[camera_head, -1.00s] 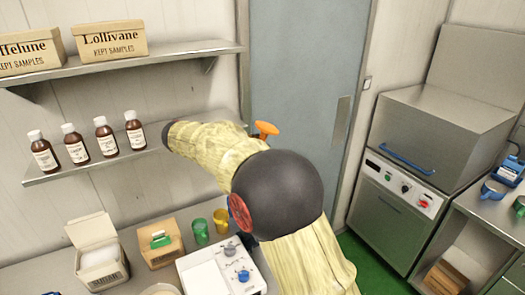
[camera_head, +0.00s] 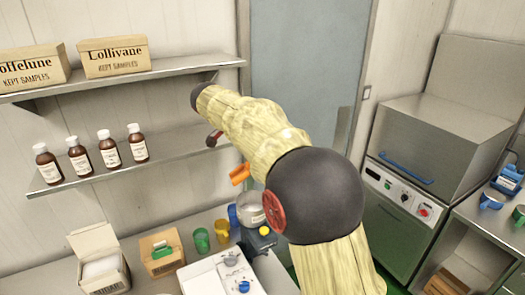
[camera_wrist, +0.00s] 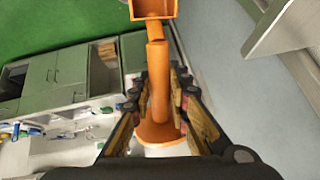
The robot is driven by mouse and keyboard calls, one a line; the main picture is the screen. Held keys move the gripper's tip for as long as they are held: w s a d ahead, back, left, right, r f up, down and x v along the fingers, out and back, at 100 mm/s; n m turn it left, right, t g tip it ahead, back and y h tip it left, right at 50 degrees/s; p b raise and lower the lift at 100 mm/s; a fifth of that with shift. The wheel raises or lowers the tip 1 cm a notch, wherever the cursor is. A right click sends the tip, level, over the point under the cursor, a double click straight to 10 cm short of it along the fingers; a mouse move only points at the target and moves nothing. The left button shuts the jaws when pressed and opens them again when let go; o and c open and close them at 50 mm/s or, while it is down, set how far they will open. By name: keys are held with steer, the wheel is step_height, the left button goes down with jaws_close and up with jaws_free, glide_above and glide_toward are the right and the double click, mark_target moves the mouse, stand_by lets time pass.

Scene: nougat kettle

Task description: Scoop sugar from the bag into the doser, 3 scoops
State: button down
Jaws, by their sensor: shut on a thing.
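My gripper (camera_wrist: 160,98) is shut on the handle of an orange scoop (camera_wrist: 157,85) in the wrist view. One squared end of the scoop is at the top edge, and a wider rounded end is below the fingers. In the head view, an orange part of the scoop (camera_head: 240,173) shows below my arm; the gripper is mostly hidden there. An open carton with white contents (camera_head: 100,268), probably the sugar, stands at the lower left. The scoop's load is not visible.
A green cup (camera_head: 201,240), a yellow cup (camera_head: 222,231) and a rounded clear vessel (camera_head: 251,207) stand behind the machine. A brown box with a green item (camera_head: 161,255) is beside the carton. Shelves with brown bottles (camera_head: 109,149) and sample boxes (camera_head: 115,58) hang above.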

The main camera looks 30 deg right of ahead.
step_height(320, 180, up, 3)
steer(key=y+p, duration=0.5)
steer(key=shift+d+m+t+y, duration=0.15)
steer(key=shift+m+t+y, duration=0.15)
steer(key=shift+m+t, duration=0.1)
steer(key=shift+y+p, duration=0.5)
steer(key=shift+p, duration=0.1)
steer(key=shift+f, duration=0.15)
steer(key=shift+a, duration=0.2)
